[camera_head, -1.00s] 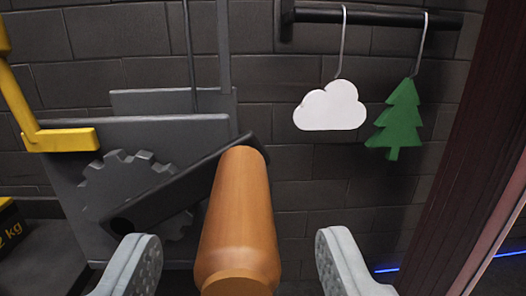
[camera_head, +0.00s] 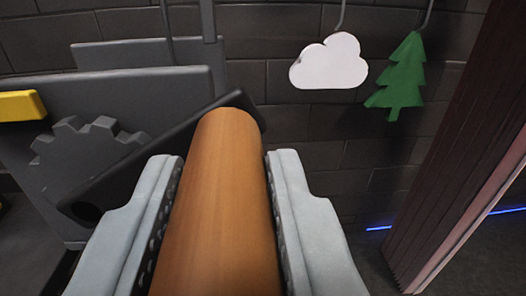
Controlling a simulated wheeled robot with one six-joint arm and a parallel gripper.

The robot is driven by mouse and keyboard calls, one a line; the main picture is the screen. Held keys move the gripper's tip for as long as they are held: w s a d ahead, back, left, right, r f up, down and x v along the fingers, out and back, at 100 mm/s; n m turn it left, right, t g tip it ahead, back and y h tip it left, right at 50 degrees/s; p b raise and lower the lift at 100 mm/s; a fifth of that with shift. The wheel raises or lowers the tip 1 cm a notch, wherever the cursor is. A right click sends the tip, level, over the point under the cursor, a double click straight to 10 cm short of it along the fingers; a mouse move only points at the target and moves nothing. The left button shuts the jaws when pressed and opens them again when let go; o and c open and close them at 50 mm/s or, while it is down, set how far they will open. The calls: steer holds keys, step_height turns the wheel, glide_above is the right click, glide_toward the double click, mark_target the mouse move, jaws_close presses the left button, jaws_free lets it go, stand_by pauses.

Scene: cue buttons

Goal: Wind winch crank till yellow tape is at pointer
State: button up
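The winch crank has an orange-brown wooden handle (camera_head: 220,200), which points toward the camera. It sits on the end of a dark crank arm (camera_head: 140,165) that slants down to the left, in front of a grey toothed wheel (camera_head: 75,150) on a grey plate (camera_head: 150,92). My gripper (camera_head: 225,165) has one finger on each side of the handle, and both pads appear pressed against it. A yellow bar (camera_head: 18,106) is cut off at the left edge; I cannot tell whether it is the pointer. No yellow tape can be made out.
A white cloud shape (camera_head: 328,64) and a green tree shape (camera_head: 402,78) hang on hooks at the upper right. A dark reddish ribbed panel (camera_head: 455,150) stands at the right. A dark block wall (camera_head: 320,130) is behind.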

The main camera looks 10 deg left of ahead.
steer(key=shift+c, duration=1)
steer(key=f, duration=0.2)
steer(key=d+f, duration=0.1)
steer(key=f, duration=0.2)
steer(key=shift+w+d+f, duration=0.2)
steer(key=shift+f, duration=0.05)
steer(key=f, duration=0.2)
steer(key=a+f, duration=0.1)
steer(key=f, duration=0.2)
steer(key=shift+s+a, duration=0.15)
steer(key=shift+s, duration=0.05)
